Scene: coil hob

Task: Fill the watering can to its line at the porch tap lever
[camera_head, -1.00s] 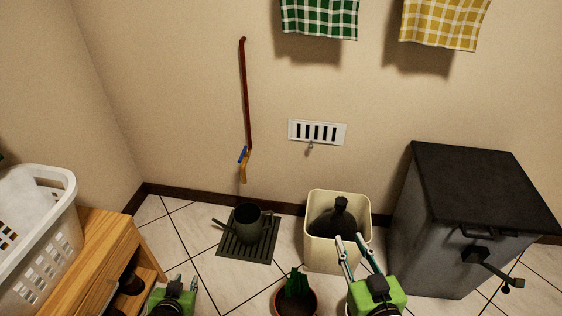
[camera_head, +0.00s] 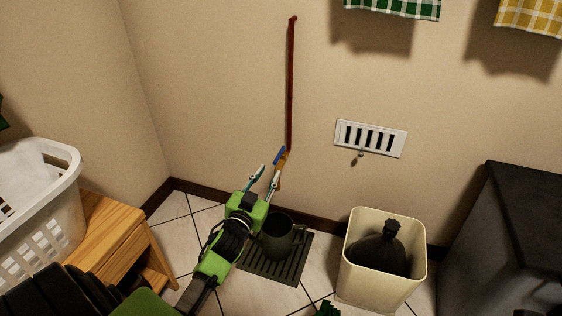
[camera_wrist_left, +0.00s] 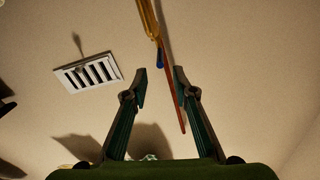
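The dark watering can (camera_head: 279,245) stands upright on a slatted drain mat (camera_head: 262,270); my left arm hides its left side, and its fill line cannot be made out. Above it, the brass tap (camera_head: 283,161) with a blue lever (camera_head: 279,154) sits at the foot of a red pipe (camera_head: 291,85) on the wall. My left gripper (camera_head: 267,176) is open and empty, its fingers pointing up just left of and below the tap. In the left wrist view the blue lever (camera_wrist_left: 161,56) and brass tap (camera_wrist_left: 149,20) show beyond the open fingertips (camera_wrist_left: 160,73). My right gripper is out of view.
A cream bin (camera_head: 355,270) with a dark bag stands right of the mat, beside a dark cabinet (camera_head: 510,250). A wooden stand (camera_head: 110,235) with a white laundry basket (camera_head: 40,245) is at the left. A white vent (camera_head: 370,138) is on the wall.

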